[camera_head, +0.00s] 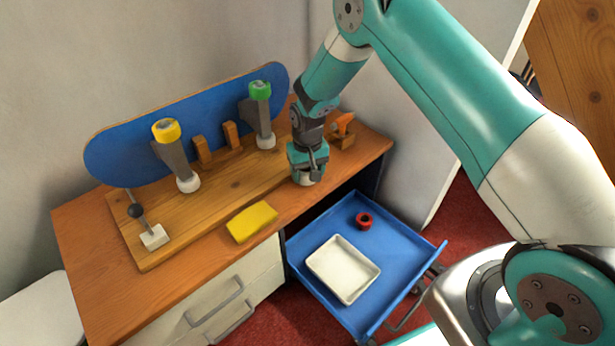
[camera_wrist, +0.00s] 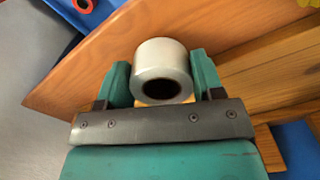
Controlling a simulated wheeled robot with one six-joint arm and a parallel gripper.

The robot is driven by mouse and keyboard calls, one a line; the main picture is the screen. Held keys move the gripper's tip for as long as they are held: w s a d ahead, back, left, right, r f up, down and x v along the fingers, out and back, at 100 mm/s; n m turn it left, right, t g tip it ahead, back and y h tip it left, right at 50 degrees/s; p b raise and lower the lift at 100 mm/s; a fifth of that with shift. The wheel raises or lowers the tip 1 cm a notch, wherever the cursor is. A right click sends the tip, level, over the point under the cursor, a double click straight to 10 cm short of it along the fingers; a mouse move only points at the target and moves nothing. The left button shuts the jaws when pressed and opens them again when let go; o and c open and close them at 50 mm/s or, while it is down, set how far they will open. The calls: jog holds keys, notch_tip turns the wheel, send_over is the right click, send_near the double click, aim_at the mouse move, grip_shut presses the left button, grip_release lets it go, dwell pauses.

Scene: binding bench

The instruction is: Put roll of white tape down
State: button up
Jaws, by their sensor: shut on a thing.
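My gripper (camera_wrist: 161,78) is shut on the roll of white tape (camera_wrist: 160,57), which sits between the two teal fingers in the wrist view. The roll's dark centre hole faces the wrist camera. In the head view my gripper (camera_head: 309,170) points down at the right part of the wooden bench (camera_head: 88,222), near its front edge. The white roll (camera_head: 305,179) shows just below the fingers there, partly hidden by them. I cannot tell whether the roll touches the bench top.
A blue tray cart (camera_head: 387,258) beside the bench holds a white dish (camera_head: 325,276) and a red ring (camera_head: 364,221). A yellow block (camera_head: 252,222) lies left of my gripper. A blue board (camera_head: 130,160) and clamps stand behind. An orange tape dispenser (camera_head: 343,125) is close at right.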

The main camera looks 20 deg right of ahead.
jog(key=shift+f, duration=0.65)
jog(key=shift+f, duration=0.15)
jog(key=o, duration=0.9)
jog(key=shift+o, duration=0.2)
